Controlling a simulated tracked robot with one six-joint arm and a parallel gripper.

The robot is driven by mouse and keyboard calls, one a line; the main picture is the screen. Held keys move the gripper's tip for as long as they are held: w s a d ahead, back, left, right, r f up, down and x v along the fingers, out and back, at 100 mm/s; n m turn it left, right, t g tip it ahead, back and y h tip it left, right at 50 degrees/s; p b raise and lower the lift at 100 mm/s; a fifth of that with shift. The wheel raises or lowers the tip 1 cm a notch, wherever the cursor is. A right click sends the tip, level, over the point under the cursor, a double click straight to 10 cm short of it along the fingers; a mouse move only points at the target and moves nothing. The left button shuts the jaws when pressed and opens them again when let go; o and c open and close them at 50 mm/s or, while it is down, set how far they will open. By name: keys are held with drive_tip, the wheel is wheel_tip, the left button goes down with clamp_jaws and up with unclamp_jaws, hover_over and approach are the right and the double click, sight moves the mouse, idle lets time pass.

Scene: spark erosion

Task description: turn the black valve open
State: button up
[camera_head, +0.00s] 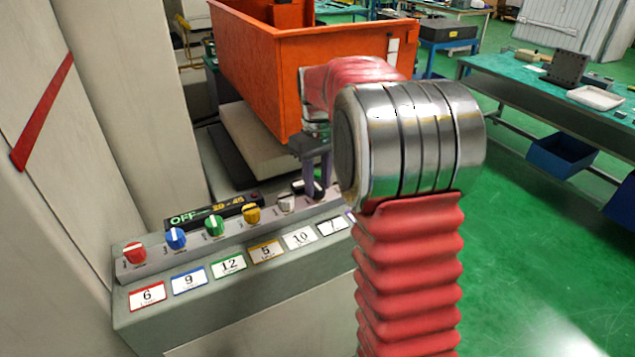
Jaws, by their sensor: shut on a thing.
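My gripper (317,183) reaches down from above and is shut on the black valve. The fingers and my arm partly cover the knob, so its exact turn angle is hard to tell. A label reading 7 (332,226) lies below it.
White (286,202), yellow (251,214), green (214,226), blue (175,238) and red (134,252) knobs stand to the left. A display (212,213) reading OFF and 20 - 45 lies behind them. An orange tank (250,75) stands behind my gripper.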

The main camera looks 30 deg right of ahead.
sight(317, 186)
drive_tip(key=shift+w+r, duration=0.1)
drive_tip(key=o, duration=1.1)
wheel_tip(317, 186, up, 14)
drive_tip(key=shift+f, duration=0.2)
idle(0.4)
